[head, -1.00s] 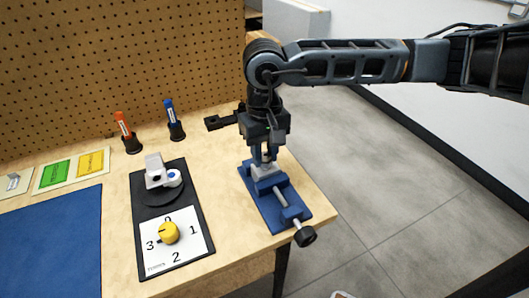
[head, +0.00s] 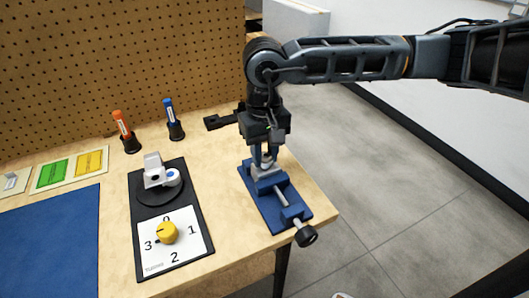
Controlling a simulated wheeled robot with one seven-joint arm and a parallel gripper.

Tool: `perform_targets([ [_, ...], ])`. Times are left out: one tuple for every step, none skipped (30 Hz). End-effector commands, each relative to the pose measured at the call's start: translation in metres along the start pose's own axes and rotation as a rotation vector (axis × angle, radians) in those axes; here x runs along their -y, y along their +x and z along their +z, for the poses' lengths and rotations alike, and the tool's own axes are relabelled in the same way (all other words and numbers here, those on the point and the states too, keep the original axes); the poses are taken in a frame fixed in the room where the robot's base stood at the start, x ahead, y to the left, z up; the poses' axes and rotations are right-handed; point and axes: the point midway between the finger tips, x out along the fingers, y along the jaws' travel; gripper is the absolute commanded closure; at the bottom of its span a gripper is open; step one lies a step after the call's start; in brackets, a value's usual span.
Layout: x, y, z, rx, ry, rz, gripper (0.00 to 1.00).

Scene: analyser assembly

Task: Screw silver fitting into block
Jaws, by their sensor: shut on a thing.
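My gripper (head: 264,155) points straight down over the blue vise (head: 275,197) near the right end of the table. It is shut on the silver fitting, which is mostly hidden between the fingers. The grey block (head: 267,172) sits in the vise jaws directly below the fingertips. At this size I cannot tell how deep the fitting sits in the block.
A black board (head: 190,188) left of the vise carries a white and grey device (head: 160,173) and a yellow knob (head: 167,232) on a numbered dial. Orange (head: 122,124) and blue (head: 169,111) markers stand behind. A blue mat (head: 50,240) lies left; a pegboard (head: 110,60) rises behind.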

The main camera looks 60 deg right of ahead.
Motion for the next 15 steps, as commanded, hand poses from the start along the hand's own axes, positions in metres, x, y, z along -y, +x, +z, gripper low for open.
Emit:
perform_targets([
  [-0.0004,0.0015,-0.0002,-0.001,0.025,0.001,1.00],
  [-0.0005,0.0021,-0.0002,-0.001,0.051,0.001,1.00],
  [-0.0007,0.0028,-0.0002,-0.002,0.091,0.001,1.00],
  [-0.0009,0.0031,0.0000,-0.002,0.124,0.001,1.00],
  [-0.0011,0.0032,0.0000,-0.001,0.158,0.001,1.00],
  [-0.0014,0.0030,0.0001,-0.001,0.202,0.001,1.00],
  [-0.0015,0.0029,0.0002,-0.002,0.231,0.001,1.00],
  [-0.0016,0.0027,0.0002,-0.001,0.258,0.000,1.00],
  [-0.0016,0.0023,0.0003,-0.001,0.288,0.000,1.00],
  [-0.0017,0.0018,0.0004,0.000,0.306,0.000,1.00],
  [-0.0018,0.0014,0.0005,0.000,0.319,0.000,1.00],
  [-0.0018,0.0008,0.0006,0.001,0.332,0.000,1.00],
  [-0.0018,0.0004,0.0006,0.001,0.337,0.000,1.00],
  [-0.0018,0.0001,0.0006,0.001,0.339,0.000,1.00],
  [-0.0018,-0.0001,0.0007,0.001,0.339,0.000,1.00],
])
